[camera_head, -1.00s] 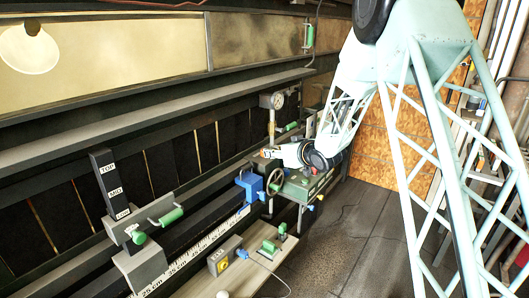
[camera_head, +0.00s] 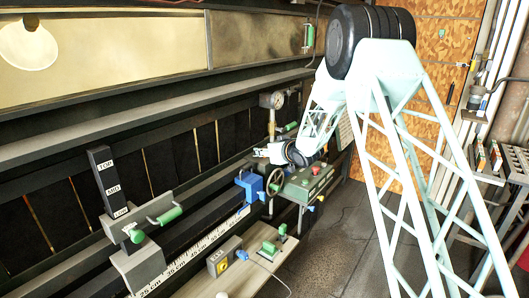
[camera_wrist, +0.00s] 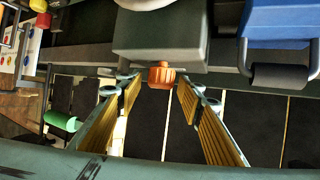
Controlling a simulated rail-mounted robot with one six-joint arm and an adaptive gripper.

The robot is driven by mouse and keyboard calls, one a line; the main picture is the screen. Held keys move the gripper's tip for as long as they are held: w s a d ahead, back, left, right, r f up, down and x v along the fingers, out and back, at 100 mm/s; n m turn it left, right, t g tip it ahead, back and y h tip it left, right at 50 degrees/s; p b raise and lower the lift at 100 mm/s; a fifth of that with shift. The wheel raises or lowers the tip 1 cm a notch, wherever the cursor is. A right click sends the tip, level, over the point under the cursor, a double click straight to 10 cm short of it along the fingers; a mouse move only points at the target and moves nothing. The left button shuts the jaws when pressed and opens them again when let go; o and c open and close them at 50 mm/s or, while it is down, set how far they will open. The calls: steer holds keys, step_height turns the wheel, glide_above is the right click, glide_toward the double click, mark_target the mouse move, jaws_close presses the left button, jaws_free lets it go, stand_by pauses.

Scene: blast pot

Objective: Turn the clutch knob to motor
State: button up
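An orange ribbed knob (camera_wrist: 161,76) sticks out of a grey box (camera_wrist: 160,38) in the wrist view. I take it for the clutch knob, but I can read no label or setting on it. My gripper (camera_wrist: 160,90) is open, with one ridged yellow-padded finger on each side of the knob's line. The knob shows just beyond and between the fingertips, with gaps at both sides. In the head view my gripper (camera_head: 262,152) is small, above and beside the blue block (camera_head: 250,185), and the knob cannot be made out there.
A blue box (camera_wrist: 279,22) with a dark-gripped handle (camera_wrist: 279,76) is close at right in the wrist view. A green handle (camera_wrist: 62,121) is at left. In the head view a pressure gauge (camera_head: 272,100) stands behind my gripper, and a green control box (camera_head: 306,184) lies right of it.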

stand_by(0.3)
steer(key=c, duration=0.9)
steer(key=shift+w+r+n+g+y+p, duration=0.15)
steer(key=shift+n+g+y+p, duration=0.4)
steer(key=shift+p, duration=1.3)
steer(key=n+g+y+p, duration=0.2)
steer(key=p, duration=0.4)
steer(key=shift+n+p, duration=0.3)
steer(key=shift+n, duration=0.05)
steer(key=n+g+y+p, duration=0.2)
steer(key=n+g+p, duration=0.1)
steer(key=p, duration=0.2)
steer(key=shift+n+g, duration=0.3)
steer(key=shift+g, duration=0.05)
steer(key=shift+f+n+g+y, duration=0.15)
steer(key=shift+n+g+y, duration=0.1)
steer(key=shift+n+g, duration=0.5)
steer(key=shift+f+n+g+y, duration=0.1)
steer(key=shift+n+g+y, duration=0.1)
steer(key=shift+n+g, duration=0.55)
steer(key=shift+n+g+b, duration=0.7)
steer(key=shift+g+b, duration=0.05)
steer(key=shift+g, duration=0.25)
steer(key=shift+r+n+g+b, duration=0.1)
steer(key=shift+n+g+b, duration=0.9)
steer(key=shift+b, duration=1.1)
